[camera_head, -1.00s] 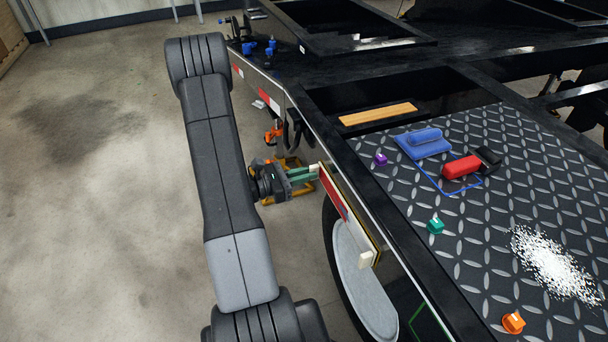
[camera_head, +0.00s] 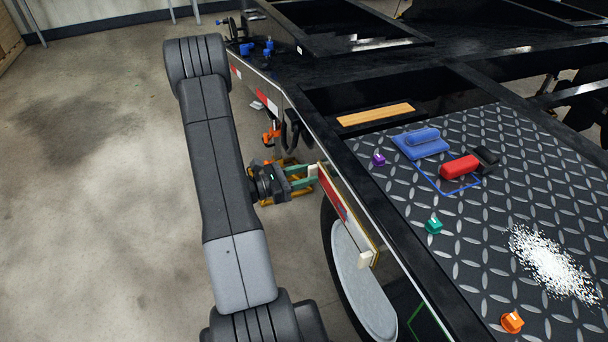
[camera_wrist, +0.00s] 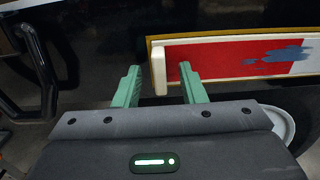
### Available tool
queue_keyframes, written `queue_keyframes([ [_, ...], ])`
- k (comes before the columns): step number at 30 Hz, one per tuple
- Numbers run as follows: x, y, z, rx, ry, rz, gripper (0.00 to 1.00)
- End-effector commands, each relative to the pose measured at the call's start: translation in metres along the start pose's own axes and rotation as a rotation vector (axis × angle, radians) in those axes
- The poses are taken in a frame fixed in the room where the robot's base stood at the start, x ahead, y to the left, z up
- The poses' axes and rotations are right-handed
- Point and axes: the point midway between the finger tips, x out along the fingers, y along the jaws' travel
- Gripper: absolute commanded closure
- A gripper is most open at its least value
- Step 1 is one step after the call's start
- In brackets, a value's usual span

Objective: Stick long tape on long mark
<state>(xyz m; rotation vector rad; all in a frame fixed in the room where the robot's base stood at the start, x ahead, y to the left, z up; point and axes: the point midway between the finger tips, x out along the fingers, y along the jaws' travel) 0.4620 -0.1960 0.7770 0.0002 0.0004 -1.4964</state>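A long red-and-white strip (camera_head: 334,193), with a blue smear on it, lies along the trailer's side rail. A yellow border shows around it. In the wrist view the strip (camera_wrist: 220,61) runs off to the right, with a pale block (camera_wrist: 158,70) at its left end. My gripper (camera_head: 314,175) is at the strip's far end. In the wrist view my gripper's green fingers (camera_wrist: 160,70) stand apart, one on each side of the pale block. The right finger overlaps the red part. I cannot tell if either finger touches it.
A black curved handle (camera_wrist: 37,65) is left of my gripper. Shorter red-and-white tape (camera_head: 267,100) is farther along the side. The deck holds a red-handled tool (camera_head: 459,167), a blue cloth (camera_head: 420,146) and white granules (camera_head: 552,262).

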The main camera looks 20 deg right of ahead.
Motion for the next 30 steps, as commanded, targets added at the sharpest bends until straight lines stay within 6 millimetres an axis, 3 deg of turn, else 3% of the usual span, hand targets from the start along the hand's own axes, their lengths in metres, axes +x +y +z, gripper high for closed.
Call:
queue_keyframes([
  [5, -0.002, 0.000, 0.000, 0.000, 0.000, 0.001, 0.63],
  [10, -0.017, 0.001, 0.000, 0.000, 0.000, 0.004, 0.63],
  [30, -0.119, 0.001, 0.000, 0.001, 0.000, 0.004, 0.63],
])
